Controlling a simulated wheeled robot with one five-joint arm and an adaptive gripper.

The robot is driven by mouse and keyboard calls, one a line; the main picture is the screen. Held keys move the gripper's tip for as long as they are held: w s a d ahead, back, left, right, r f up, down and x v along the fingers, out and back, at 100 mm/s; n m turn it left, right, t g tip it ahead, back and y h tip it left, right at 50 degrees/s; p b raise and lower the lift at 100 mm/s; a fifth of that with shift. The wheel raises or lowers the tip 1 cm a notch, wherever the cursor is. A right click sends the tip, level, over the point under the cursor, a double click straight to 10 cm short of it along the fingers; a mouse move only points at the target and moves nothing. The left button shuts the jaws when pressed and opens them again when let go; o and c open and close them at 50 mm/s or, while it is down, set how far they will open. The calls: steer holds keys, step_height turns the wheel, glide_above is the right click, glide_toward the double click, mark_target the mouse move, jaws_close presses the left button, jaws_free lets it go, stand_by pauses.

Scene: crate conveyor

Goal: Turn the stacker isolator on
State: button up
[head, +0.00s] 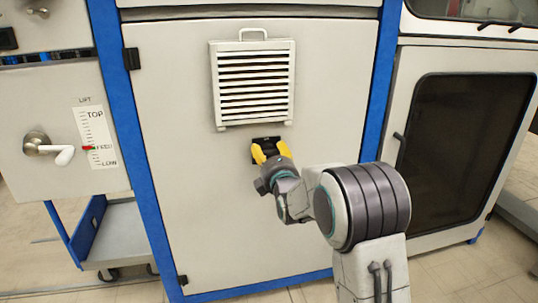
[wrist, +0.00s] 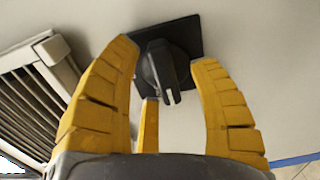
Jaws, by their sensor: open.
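The isolator is a dark rotary knob (wrist: 160,70) on a black square plate (wrist: 186,34), fixed to a light grey cabinet panel. In the head view the plate (head: 267,141) shows below the louvred vent, largely covered by my gripper. My gripper (head: 267,151) has yellow fingers and is open. In the wrist view my gripper (wrist: 165,62) has its fingers on either side of the knob, with a visible space at the right finger. I cannot tell whether the left finger touches it. The knob's marking is not readable.
A louvred vent (head: 253,84) with a handle sits above the isolator. Left is a panel with a lift lever (head: 50,150) and a TOP-to-LOW scale (head: 95,138). Right is a cabinet with a dark window (head: 465,150). Blue posts (head: 127,130) frame the middle panel.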

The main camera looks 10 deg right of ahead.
jaws_close()
stand_by(0.3)
steer(key=m, duration=0.4)
steer(key=shift+d+m, duration=0.1)
steer(key=shift+m, duration=0.2)
steer(key=m, duration=0.4)
steer(key=shift+d+f+m, duration=0.1)
steer(key=shift+m, duration=0.2)
steer(key=m, duration=0.4)
steer(key=shift+f+m, duration=0.1)
steer(key=shift+m, duration=0.2)
steer(key=shift+f+m, duration=0.1)
steer(key=shift+m, duration=1.9)
